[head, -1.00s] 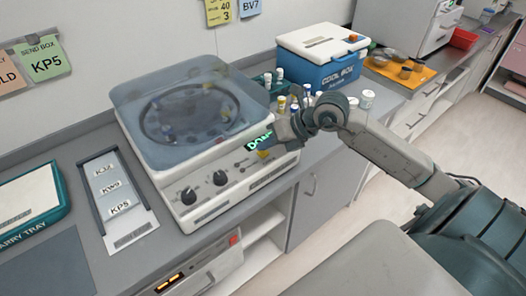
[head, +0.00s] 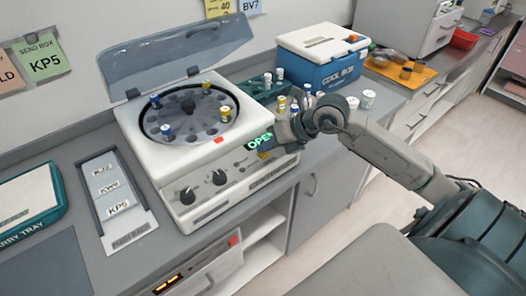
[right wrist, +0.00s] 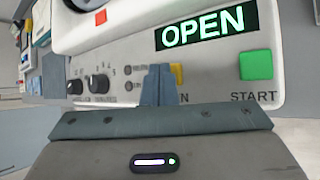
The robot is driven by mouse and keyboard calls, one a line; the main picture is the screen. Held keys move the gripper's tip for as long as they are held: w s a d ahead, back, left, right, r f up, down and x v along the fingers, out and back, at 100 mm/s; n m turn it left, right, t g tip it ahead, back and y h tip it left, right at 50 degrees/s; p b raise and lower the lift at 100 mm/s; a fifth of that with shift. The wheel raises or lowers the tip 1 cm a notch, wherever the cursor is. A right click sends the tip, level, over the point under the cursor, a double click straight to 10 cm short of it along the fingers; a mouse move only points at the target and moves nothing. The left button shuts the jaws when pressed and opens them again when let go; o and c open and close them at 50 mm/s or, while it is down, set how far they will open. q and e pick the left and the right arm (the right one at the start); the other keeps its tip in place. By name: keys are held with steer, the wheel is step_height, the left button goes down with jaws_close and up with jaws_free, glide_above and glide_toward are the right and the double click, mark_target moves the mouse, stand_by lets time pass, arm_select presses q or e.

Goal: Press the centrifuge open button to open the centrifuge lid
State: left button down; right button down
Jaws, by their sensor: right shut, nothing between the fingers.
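The centrifuge (head: 160,160) stands on the counter with its smoky lid (head: 175,50) raised. Its round rotor (head: 190,113) is uncovered and holds several tubes with blue, yellow and white caps. Its display (head: 259,141) reads OPEN in green, as it does in the right wrist view (right wrist: 207,26). My right gripper (head: 272,143) is at the front panel, shut and empty. In the right wrist view its fingers (right wrist: 157,82) are together beside the yellow open button (right wrist: 177,74), partly hiding it; contact is unclear. The green start button (right wrist: 256,65) is to the right. My left gripper is not in view.
A label tray (head: 122,205) and a carry tray (head: 30,203) lie left of the centrifuge. A blue cool box (head: 325,72) and a rack of capped tubes stand to its right, close to my right arm. An orange mat (head: 398,72) with bowls lies farther back.

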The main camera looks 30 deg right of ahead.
mark_target(267, 154)
steer(key=shift+r+p, duration=0.5)
steer(key=shift+r, duration=0.4)
steer(key=shift+r, duration=0.1)
steer(key=shift+r+p, duration=1.5)
steer(key=shift+r, duration=0.95)
